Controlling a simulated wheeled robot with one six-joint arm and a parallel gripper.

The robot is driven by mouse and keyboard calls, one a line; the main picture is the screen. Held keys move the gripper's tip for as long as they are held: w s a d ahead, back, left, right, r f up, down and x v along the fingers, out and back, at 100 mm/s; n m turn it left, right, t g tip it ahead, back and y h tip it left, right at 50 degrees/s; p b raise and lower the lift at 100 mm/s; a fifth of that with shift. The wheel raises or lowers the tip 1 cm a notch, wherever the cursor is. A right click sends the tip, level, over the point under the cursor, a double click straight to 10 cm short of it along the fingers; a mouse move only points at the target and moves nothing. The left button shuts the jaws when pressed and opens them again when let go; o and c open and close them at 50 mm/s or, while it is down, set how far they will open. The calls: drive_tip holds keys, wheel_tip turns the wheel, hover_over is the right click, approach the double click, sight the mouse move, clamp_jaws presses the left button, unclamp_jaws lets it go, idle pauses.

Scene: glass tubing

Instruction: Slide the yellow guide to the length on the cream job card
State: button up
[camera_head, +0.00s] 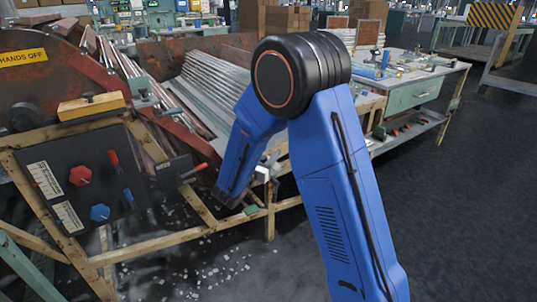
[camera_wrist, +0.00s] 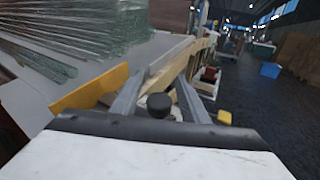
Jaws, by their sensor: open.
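My gripper (camera_wrist: 161,84) is open in the wrist view, its two grey fingers apart. A round black knob (camera_wrist: 158,104) shows between them; I see no finger touching it. A yellow piece (camera_wrist: 95,90) lies left of the fingers, and a small yellow part (camera_wrist: 224,117) shows at their right. I cannot tell whether these join the knob as the guide. In the head view, my blue arm hides most of the gripper area.
Glass tubes (camera_head: 215,82) lie on the rack behind my arm. The black panel (camera_head: 98,160) has red and blue knobs and levers. A cluttered workbench (camera_head: 425,88) stands at right. Glass bits litter the floor at lower left; the dark floor at right is clear.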

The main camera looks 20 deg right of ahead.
clamp_jaws()
drive_tip(key=w+a, duration=0.1)
drive_tip(key=w, duration=0.2)
drive_tip(key=w+a, duration=0.1)
drive_tip(key=w, duration=0.2)
drive_tip(key=w+a, duration=0.1)
drive_tip(key=w, duration=0.2)
drive_tip(key=shift+w+a, duration=0.1)
drive_tip(key=shift+w, duration=0.25)
drive_tip(key=shift+w+r, duration=0.1)
drive_tip(key=shift+a, duration=0.1)
unclamp_jaws()
drive_tip(key=shift+w, duration=0.1)
drive_tip(key=shift+v, duration=3.75)
